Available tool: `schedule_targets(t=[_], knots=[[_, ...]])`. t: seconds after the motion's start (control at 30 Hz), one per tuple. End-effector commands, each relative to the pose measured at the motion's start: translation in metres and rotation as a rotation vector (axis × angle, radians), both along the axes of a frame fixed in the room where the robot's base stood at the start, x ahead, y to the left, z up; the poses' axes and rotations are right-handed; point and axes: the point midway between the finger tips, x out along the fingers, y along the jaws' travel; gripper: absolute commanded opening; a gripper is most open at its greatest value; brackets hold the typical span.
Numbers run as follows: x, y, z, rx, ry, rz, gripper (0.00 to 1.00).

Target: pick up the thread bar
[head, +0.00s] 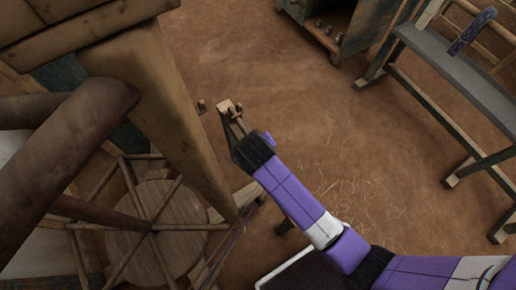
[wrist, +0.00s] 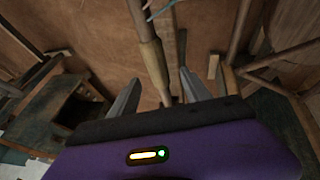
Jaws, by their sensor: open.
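My gripper (head: 229,112) is open, at the end of my purple arm in the middle of the head view. In the wrist view its two grey fingers (wrist: 157,95) stand apart. A wooden bar (wrist: 150,58) with a thicker turned part runs from the top edge down between them; pale thread crosses its upper end. It looks like the thread bar, but I cannot be sure. Its lower end is hidden behind my gripper, and I cannot tell whether either finger touches it. In the head view a small light wooden piece (head: 224,106) shows at the fingertips.
A thick wooden loom post (head: 158,110) stands left of my gripper, with a spoked wooden wheel (head: 150,220) below. A dark cabinet (head: 350,35) is at the top. A bench (head: 440,65) at right carries a dark patterned item (head: 472,32). The brown floor between is open.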

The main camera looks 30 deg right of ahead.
Motion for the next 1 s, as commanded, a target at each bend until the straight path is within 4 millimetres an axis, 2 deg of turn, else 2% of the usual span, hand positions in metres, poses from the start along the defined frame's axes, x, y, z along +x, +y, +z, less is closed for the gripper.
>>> schedule_targets(t=[0.1,0.23,0.57,0.87,1.0], knots=[[0.005,-0.008,-0.018,0.000,0.002,-0.003,0.56],[0.012,-0.012,-0.032,-0.001,0.002,-0.002,0.56],[0.015,-0.013,-0.037,0.000,-0.001,-0.001,0.56],[0.015,-0.013,-0.037,0.000,0.000,0.000,0.00],[0.015,-0.013,-0.037,0.000,-0.002,0.000,0.00]])
